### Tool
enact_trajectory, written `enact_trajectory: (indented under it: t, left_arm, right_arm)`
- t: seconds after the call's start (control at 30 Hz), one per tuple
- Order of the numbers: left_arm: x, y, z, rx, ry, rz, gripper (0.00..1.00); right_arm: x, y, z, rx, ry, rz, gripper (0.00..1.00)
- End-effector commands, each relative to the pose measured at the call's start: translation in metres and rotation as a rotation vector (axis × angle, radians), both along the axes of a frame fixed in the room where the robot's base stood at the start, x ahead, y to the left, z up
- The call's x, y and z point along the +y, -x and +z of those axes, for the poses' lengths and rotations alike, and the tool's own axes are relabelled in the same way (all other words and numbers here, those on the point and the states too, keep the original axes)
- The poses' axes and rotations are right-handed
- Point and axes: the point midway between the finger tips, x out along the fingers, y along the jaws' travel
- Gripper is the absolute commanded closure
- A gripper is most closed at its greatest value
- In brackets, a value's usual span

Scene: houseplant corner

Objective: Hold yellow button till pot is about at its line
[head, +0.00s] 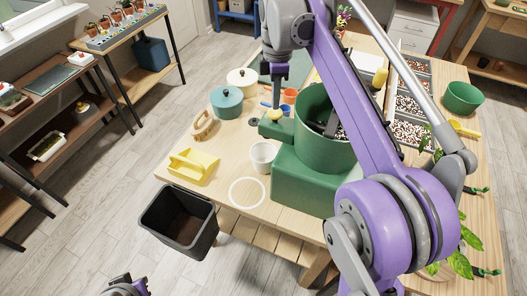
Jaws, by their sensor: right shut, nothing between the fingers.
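The green dispenser (300,181) stands on the wooden table, with a large round hopper (322,146) holding brown and white grains. A yellow button (275,114) sits on top of its left-hand spout arm. My right gripper (276,103) points down with its fingers together, its tips at or just above the button; I cannot tell whether they touch it. A white pot (263,156) stands below the spout end. Its fill level and line are too small to make out. Of my left arm only a piece shows at the bottom left edge; its gripper is not visible.
A yellow caddy (194,167), a wooden-handled brush (203,125) and a teal lidded pot (227,102) stand left of the dispenser. A white ring (248,192) marks the table's front. A black bin (180,221) stands beyond the table's front-left edge. My right arm crosses above the hopper.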

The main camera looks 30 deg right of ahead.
Motion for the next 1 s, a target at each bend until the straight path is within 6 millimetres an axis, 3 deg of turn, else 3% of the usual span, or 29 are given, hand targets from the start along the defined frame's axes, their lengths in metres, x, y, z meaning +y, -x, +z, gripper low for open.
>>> enact_trajectory:
  t: [0.57, 1.0]
  left_arm:
    - [0.000, 0.000, 0.000, 0.000, 0.000, 0.000, 1.00]
    - [0.000, 0.003, -0.010, 0.005, 0.000, 0.000, 1.00]
  right_arm:
    - [0.000, 0.000, 0.000, 0.000, 0.000, 0.000, 1.00]
    - [0.000, 0.000, -0.016, 0.000, 0.000, 0.000, 1.00]
